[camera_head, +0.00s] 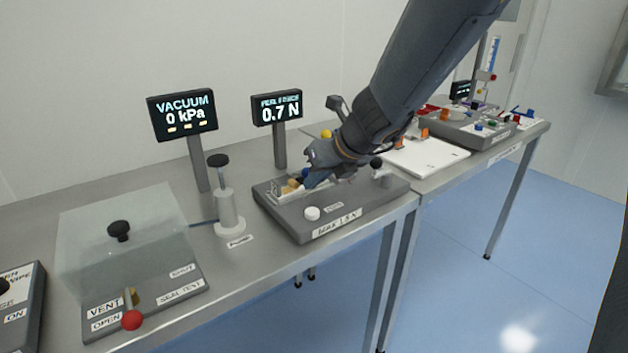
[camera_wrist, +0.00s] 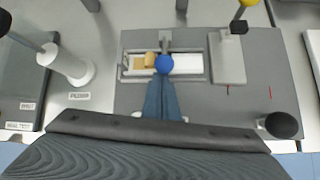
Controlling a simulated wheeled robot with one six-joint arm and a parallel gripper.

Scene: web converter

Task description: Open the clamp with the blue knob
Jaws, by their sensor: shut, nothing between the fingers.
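The blue knob (camera_wrist: 163,63) is a round ball on a grey lever, over a shallow tray with a white strip and a tan piece (camera_wrist: 150,60). In the head view the knob (camera_head: 305,173) is a small blue spot, partly hidden by my gripper. My gripper (camera_wrist: 162,80) is shut and empty. Its fingertips are right at the near side of the knob in the wrist view; I cannot tell whether they touch it. In the head view my gripper (camera_head: 314,178) reaches low over the grey fixture (camera_head: 322,228). The clamp's jaw is not clearly visible.
A yellow knob (camera_head: 326,134) and a black knob (camera_wrist: 284,125) stand on the right. A white pump post (camera_head: 228,210) and a clear-covered box (camera_head: 125,240) stand on the left. Displays read 0 kPa (camera_head: 182,114) and 0.7 N (camera_head: 277,107). A white button (camera_head: 312,213) sits in front.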

